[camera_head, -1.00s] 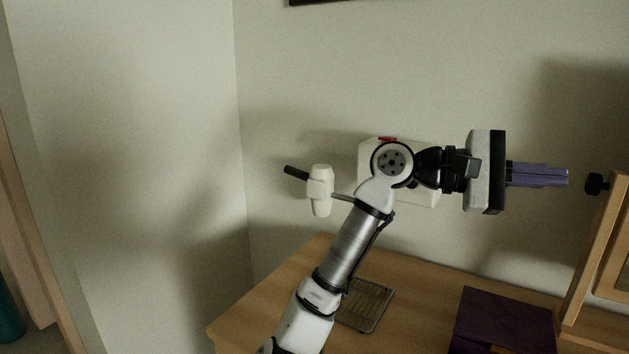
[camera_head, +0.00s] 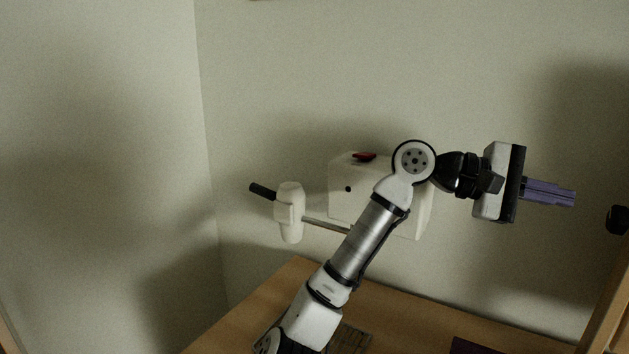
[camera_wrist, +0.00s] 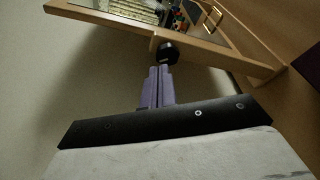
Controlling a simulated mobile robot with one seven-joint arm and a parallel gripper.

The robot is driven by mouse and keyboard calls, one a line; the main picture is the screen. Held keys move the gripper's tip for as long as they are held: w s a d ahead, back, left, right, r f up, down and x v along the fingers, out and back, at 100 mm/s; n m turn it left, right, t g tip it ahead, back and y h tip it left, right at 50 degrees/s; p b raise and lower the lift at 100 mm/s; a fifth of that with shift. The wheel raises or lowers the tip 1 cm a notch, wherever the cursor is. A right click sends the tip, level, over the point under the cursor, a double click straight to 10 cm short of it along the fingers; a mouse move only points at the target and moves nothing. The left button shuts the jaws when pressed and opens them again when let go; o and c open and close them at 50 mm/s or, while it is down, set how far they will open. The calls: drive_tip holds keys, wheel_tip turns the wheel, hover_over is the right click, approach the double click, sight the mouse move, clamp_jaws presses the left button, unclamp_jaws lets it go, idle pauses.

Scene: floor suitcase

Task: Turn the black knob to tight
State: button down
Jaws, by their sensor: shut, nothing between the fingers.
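The black knob (camera_head: 618,220) sits at the right edge of the head view, on the side of a wooden frame (camera_head: 606,310). In the wrist view the knob (camera_wrist: 167,51) stands out from the frame's wooden post, just beyond my fingertips. My gripper (camera_head: 575,197) has purple fingers that are shut and empty. They point right toward the knob, with a visible gap in the head view. In the wrist view my gripper (camera_wrist: 159,69) lines up nearly with the knob, slightly to its left. I cannot tell the knob's turn setting.
A white box-shaped machine (camera_head: 345,205) with a red top piece stands behind my arm. A white part with a black handle (camera_head: 290,215) sticks out to its left. The wooden tabletop (camera_head: 260,310) lies below. A dark object (camera_head: 470,346) shows at the bottom edge.

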drive_tip(key=s+d, duration=0.3)
drive_tip(key=d, duration=0.3)
drive_tip(key=shift+s, duration=0.35)
drive_tip(key=shift+a, duration=0.1)
drive_tip(key=shift+w+f, duration=0.15)
drive_tip(key=shift+f, duration=0.1)
idle(0.5)
drive_tip(key=shift+f+b, duration=0.15)
drive_tip(key=shift+b, duration=0.3)
drive_tip(key=shift+s+a+f+b, duration=0.1)
drive_tip(key=shift+s+f+b, duration=0.25)
drive_tip(key=shift+b, duration=0.8)
drive_tip(key=shift+s+a, duration=0.1)
drive_tip(key=shift+a+r, duration=0.15)
drive_tip(key=v, duration=0.3)
drive_tip(key=w+v, duration=0.1)
drive_tip(key=v, duration=0.1)
drive_tip(key=shift+w+a+f+b, duration=0.15)
drive_tip(key=shift+f+b, duration=0.15)
